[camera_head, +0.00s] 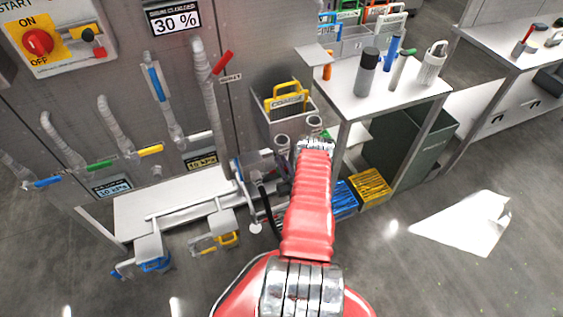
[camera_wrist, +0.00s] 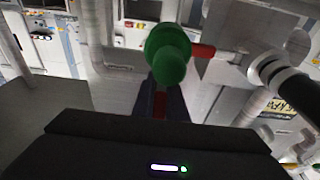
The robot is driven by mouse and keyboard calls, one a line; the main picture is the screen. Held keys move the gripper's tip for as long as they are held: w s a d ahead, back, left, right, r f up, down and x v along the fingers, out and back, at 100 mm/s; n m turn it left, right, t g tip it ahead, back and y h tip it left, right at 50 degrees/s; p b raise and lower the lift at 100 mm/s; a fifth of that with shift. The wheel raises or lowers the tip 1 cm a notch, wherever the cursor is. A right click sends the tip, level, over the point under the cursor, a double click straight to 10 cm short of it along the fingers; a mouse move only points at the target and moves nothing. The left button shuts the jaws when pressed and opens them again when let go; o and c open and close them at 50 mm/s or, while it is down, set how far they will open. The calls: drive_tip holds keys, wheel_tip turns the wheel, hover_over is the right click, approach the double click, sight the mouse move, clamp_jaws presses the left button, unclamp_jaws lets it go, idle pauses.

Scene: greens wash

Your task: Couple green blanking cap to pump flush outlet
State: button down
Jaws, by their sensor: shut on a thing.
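In the wrist view the green blanking cap (camera_wrist: 170,52) is a rounded green piece at the tips of my gripper (camera_wrist: 161,90). The dark jaws are shut on it and reach forward from the black gripper body. A red bar shows just right of the cap, leading to a pale grey fitting (camera_wrist: 226,58); I cannot tell whether the cap touches it. I cannot tell which fitting is the pump flush outlet. In the head view my red arm hides much of the gripper and the pump area, and I cannot make out the cap.
A black hose with a white band (camera_wrist: 284,85) lies right of the cap. A work table (camera_head: 385,95) stands right, above blue and yellow crates (camera_head: 370,188).

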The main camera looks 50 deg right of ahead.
drive_tip(key=shift+s+a+f+t+h, duration=0.1)
drive_tip(key=shift+s+a+t+h, duration=0.1)
drive_tip(key=shift+t+h, duration=0.35)
drive_tip(key=shift+s+a+t+h, duration=0.1)
drive_tip(key=shift+s+t+h, duration=0.15)
drive_tip(key=shift+t, duration=0.6)
drive_tip(key=c, duration=1.8)
unclamp_jaws()
drive_tip(key=shift+o, duration=0.2)
drive_tip(key=shift+w+d, duration=0.1)
